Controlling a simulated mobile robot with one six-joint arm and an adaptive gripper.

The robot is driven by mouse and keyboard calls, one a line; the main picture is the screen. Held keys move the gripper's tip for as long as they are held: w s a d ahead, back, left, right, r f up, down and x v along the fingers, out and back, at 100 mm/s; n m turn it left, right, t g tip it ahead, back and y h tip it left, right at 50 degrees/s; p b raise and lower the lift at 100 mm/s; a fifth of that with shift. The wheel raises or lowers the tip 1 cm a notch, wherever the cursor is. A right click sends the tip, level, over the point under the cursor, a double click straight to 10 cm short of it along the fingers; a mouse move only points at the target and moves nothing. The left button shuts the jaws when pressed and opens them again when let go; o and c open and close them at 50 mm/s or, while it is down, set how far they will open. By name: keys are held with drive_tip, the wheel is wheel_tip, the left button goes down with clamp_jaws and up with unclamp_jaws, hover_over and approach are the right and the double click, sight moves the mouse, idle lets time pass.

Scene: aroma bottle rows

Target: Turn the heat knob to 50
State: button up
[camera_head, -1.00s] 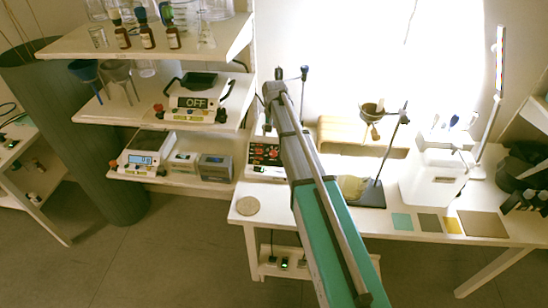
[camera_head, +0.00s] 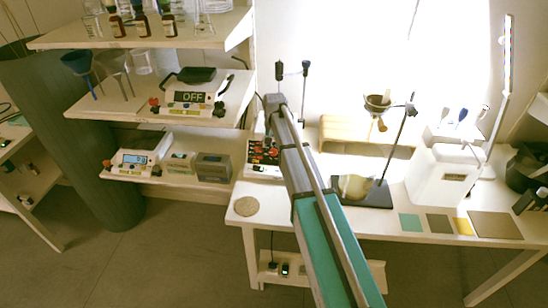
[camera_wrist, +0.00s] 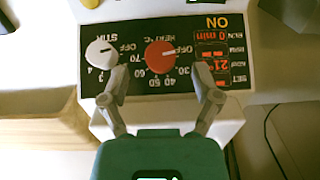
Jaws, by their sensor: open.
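The red heat knob (camera_wrist: 160,55) sits on the black control panel of a white stirring hotplate, seen upside down in the wrist view. Its white mark points right, near the OFF label; the 50 lies on the lower side of the dial. A white stir knob (camera_wrist: 101,53) is to its left. My gripper (camera_wrist: 158,72) is open, one finger on each side of the red knob, with gaps visible; whether it touches cannot be told. In the head view the hotplate's panel (camera_head: 258,154) is partly hidden behind my arm.
The red display (camera_wrist: 211,55) is close to my right finger. In the head view, a stand with a dark base (camera_head: 362,193) and a white container (camera_head: 440,178) are on the table to the right. Shelves with a scale (camera_head: 136,160) stand left.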

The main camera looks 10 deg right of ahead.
sight(274, 153)
drive_tip(key=shift+f+b, duration=1.7)
drive_tip(key=shift+f, duration=0.3)
drive_tip(key=c, duration=1)
drive_tip(key=shift+d, duration=0.25)
clamp_jaws()
drive_tip(key=shift+a, duration=0.15)
